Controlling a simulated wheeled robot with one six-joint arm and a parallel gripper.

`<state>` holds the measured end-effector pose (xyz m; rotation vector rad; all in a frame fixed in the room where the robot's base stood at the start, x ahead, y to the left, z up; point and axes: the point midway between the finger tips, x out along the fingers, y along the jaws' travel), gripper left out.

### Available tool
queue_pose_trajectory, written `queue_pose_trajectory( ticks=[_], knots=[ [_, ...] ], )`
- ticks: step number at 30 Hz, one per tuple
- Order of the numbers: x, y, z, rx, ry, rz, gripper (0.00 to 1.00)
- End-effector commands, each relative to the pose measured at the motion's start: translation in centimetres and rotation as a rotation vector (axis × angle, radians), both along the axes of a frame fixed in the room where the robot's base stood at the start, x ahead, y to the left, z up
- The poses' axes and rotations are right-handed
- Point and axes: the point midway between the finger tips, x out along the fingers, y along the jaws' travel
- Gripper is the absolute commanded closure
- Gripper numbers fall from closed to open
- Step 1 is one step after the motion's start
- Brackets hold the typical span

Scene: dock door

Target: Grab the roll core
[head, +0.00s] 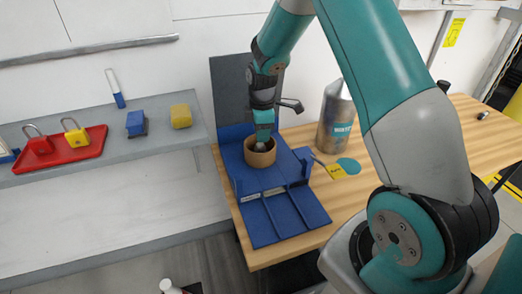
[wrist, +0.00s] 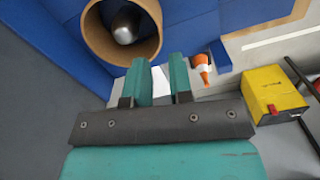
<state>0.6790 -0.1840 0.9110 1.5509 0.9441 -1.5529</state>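The roll core (head: 259,158) is a short brown cardboard ring on the blue tray (head: 276,228) on the wooden table. In the wrist view the roll core (wrist: 92,32) is at the upper left, partly cut off by the top edge. A silver rounded piece (wrist: 125,24) shows inside its opening. My gripper (head: 263,136) points down right at the core in the head view. In the wrist view my gripper (wrist: 162,66) has two teal fingers with a gap between them and nothing held. The core lies to the left of and beyond the fingers there, not between them.
A silver canister (head: 336,118) stands right of the tray, near a yellow tag (head: 329,171) and teal disc (head: 349,165). The left shelf (head: 60,170) holds a red tray (head: 62,150) with padlocks, plus blue (head: 136,123) and yellow (head: 181,116) blocks. A dark panel (head: 233,97) stands behind.

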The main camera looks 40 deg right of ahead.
Motion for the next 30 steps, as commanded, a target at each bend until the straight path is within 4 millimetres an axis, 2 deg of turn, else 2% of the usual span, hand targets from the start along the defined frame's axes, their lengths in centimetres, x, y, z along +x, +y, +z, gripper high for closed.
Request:
queue_pose_trajectory(
  ticks=[3, 6, 14, 21, 25, 30],
  knots=[
    [-0.1, 0.1, -2.7, 0.001, 0.005, 0.001, 0.79],
    [-0.1, 0.1, -4.2, 0.0, 0.003, 0.0, 0.79],
    [-0.1, -0.1, -6.3, 0.0, 0.001, -0.004, 0.79],
    [-0.1, -0.2, -10.1, 0.001, 0.002, -0.005, 0.79],
    [-0.1, -0.3, -11.2, 0.001, 0.0, -0.006, 0.79],
    [-0.1, -0.3, -11.3, 0.0, -0.001, -0.005, 0.79]
  ],
)
